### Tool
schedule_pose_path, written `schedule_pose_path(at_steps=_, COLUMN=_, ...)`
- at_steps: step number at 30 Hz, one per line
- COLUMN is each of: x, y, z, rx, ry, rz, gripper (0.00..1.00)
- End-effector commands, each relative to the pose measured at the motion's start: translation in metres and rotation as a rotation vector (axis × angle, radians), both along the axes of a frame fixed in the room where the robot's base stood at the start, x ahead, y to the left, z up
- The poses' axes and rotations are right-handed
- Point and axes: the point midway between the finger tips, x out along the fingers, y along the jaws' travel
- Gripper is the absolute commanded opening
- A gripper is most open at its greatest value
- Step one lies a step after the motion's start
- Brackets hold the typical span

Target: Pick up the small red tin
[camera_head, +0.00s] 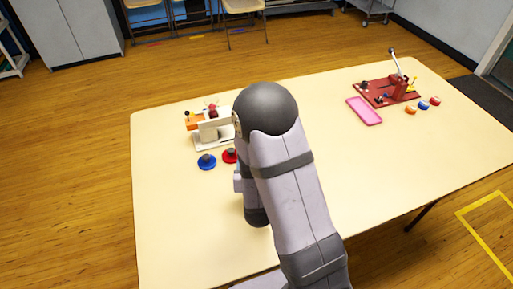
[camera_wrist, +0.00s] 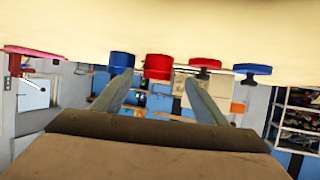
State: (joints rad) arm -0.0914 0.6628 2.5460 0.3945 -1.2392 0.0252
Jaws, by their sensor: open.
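In the wrist view, which looks upside down with the tabletop above, a small red tin (camera_wrist: 158,66) shows between the fingertips of my gripper (camera_wrist: 159,84). It is a short red cylinder. My gripper is open and empty, its two fingers spread on either side of the tin in the picture. I cannot tell how far the tin is from the fingertips. In the head view my own arm hides the tin and the fingers.
A blue tin (camera_wrist: 121,60) stands close beside the red one. Knobbed red (camera_head: 229,155) and blue (camera_head: 206,161) discs lie near a white machine (camera_head: 212,131). A pink tray (camera_head: 365,111) and a red press (camera_head: 397,90) are at the right. The table's front is clear.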

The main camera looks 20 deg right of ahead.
Motion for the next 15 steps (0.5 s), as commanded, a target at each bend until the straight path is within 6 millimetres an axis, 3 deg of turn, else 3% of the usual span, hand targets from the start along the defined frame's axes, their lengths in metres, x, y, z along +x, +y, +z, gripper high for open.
schedule_pose_path(at_steps=15, x=0.026, y=-0.011, z=-0.011, rx=0.002, ry=-0.001, rz=-0.004, gripper=0.66)
